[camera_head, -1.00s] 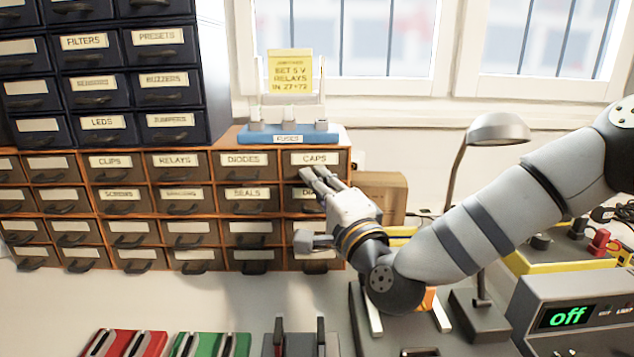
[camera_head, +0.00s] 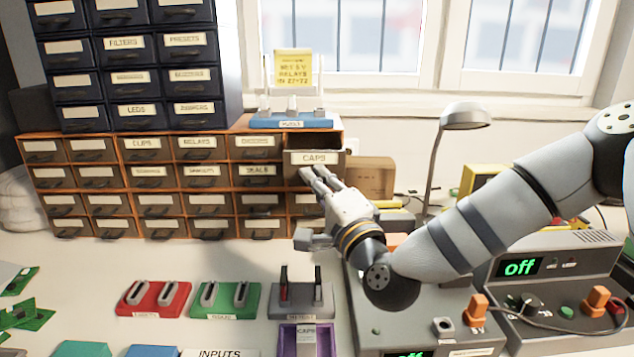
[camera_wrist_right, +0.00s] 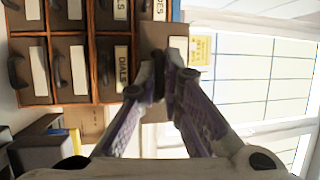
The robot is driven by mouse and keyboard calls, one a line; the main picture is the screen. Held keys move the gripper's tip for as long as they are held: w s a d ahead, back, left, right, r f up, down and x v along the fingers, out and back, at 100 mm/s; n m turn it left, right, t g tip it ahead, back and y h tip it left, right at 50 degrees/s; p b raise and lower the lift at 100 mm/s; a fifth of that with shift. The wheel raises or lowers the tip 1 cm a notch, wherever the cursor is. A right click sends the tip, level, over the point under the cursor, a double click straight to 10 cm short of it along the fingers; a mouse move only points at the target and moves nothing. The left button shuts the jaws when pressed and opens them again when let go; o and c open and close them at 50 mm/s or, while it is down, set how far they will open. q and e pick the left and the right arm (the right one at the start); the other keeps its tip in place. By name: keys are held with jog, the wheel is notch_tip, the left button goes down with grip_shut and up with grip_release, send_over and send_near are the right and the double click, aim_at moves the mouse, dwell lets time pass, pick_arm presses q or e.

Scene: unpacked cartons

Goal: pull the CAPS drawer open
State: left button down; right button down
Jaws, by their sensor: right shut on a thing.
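The CAPS drawer (camera_head: 316,158) is the top right drawer of the orange-framed cabinet (camera_head: 345,142). It stands out from the cabinet, with a dark opening above its labelled front. My right gripper (camera_head: 308,177) reaches in from the right and is shut on this drawer's handle, just below the label. The fingers hide the handle. In the right wrist view, my right gripper's fingers (camera_wrist_right: 170,68) close together at the brown drawer front (camera_wrist_right: 164,36). My left gripper is in neither view.
A blue FUSES rack (camera_head: 290,122) stands on the cabinet, with a yellow note (camera_head: 292,66) behind it. A cardboard box (camera_head: 368,178) and a lamp (camera_head: 466,115) stand to the right. Red (camera_head: 152,299) and green (camera_head: 230,300) holders lie on the bench in front.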

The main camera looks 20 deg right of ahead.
jog(key=c, duration=1.7)
grip_release()
jog(key=shift+s, duration=0.1)
jog(key=v, duration=1.2)
jog(key=shift+f, duration=0.1)
